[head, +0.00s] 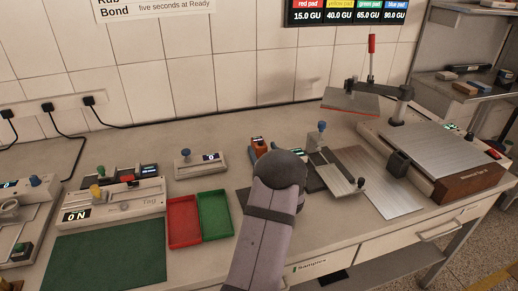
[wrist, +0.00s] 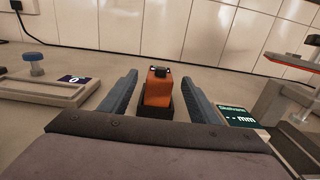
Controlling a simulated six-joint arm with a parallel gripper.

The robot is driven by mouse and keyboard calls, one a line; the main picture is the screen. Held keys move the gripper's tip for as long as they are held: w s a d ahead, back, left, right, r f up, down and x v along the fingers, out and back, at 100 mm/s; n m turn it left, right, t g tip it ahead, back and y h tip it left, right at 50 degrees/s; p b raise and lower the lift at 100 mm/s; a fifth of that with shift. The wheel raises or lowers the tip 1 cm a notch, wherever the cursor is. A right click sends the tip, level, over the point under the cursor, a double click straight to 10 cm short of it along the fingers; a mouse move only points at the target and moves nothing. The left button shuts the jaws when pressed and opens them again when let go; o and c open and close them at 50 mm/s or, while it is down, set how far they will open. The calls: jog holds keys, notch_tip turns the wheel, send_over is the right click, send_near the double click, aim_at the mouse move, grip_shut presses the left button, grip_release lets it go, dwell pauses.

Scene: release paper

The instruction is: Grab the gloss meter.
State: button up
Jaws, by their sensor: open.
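An orange block-shaped device, which I take to be the gloss meter, stands in a dark holder (wrist: 172,108) on the bench. In the wrist view the orange device (wrist: 158,92) is between the two blue-grey fingers of my gripper (wrist: 159,80), with a visible gap on each side. My gripper is open and holds nothing. In the head view the top of the orange device (head: 257,145) shows just beyond my arm, which hides its lower part and my fingers.
A grey unit with a blue knob (head: 185,155) stands to the left, near red (head: 183,222) and green (head: 216,214) trays. A small "mm" display (wrist: 240,115) is close to the right finger. A metal plate fixture (head: 335,175) is right of my arm. A tiled wall stands behind.

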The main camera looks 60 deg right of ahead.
aim_at(259, 142)
jog(key=shift+p+x, duration=0.55)
jog(key=shift+x, duration=1.85)
jog(key=shift+c, duration=0.7)
jog(key=shift+r, duration=0.1)
jog(key=c, duration=1.2)
jog(key=shift+r, duration=0.1)
